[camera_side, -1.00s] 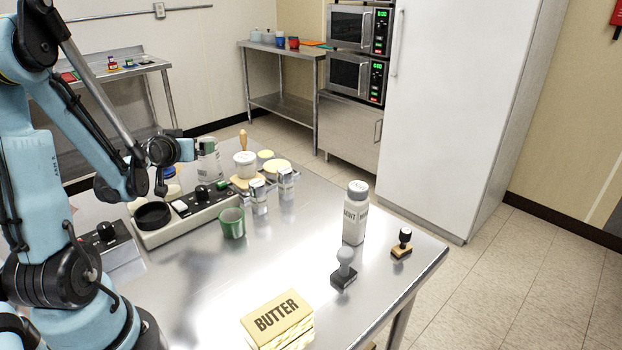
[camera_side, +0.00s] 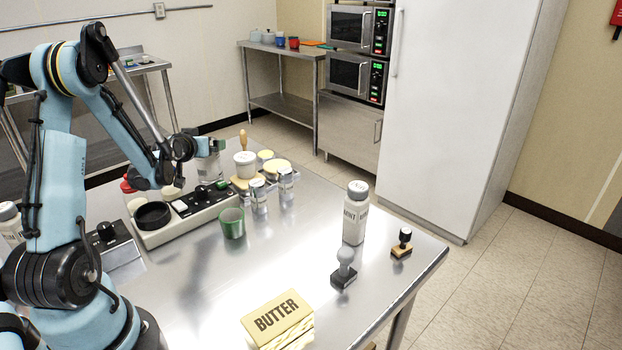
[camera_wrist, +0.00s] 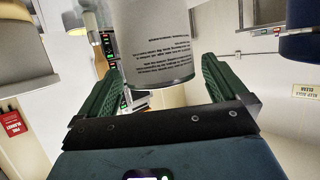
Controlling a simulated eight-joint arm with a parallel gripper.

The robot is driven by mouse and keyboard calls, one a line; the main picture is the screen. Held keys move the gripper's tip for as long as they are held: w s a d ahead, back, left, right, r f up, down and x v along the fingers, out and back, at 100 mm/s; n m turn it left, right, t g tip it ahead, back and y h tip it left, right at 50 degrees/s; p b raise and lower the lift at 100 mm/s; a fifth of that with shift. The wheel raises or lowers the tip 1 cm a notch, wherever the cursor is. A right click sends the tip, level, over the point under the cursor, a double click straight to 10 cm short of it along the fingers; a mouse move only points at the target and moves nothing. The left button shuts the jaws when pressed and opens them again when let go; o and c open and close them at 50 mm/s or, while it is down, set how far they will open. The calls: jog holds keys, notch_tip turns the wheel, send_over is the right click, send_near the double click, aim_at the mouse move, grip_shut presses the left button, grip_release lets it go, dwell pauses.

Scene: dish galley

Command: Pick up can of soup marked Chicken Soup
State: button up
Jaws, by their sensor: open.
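A pale can-like container (camera_wrist: 158,45) with small dark print and a metal rim stands between my gripper's fingers in the wrist view. The print is too small to read, so I cannot tell whether it is Chicken Soup. My gripper (camera_wrist: 160,68) is open, with a green finger on each side of the container and gaps beside it. In the side view my gripper (camera_side: 203,147) is at the far side of the steel table, at a pale container (camera_side: 208,169) behind the control box. My gripper partly covers this container there.
A control box (camera_side: 185,222) with a black ring stands before the gripper. A green cup (camera_side: 232,223), shakers (camera_side: 259,196) and a white jar (camera_side: 245,165) are close by. The table's middle is clear.

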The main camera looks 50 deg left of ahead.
jog(key=shift+w+a, duration=0.1)
jog(key=c, duration=1.6)
jog(key=shift+c, duration=1.1)
jog(key=shift+r, duration=0.15)
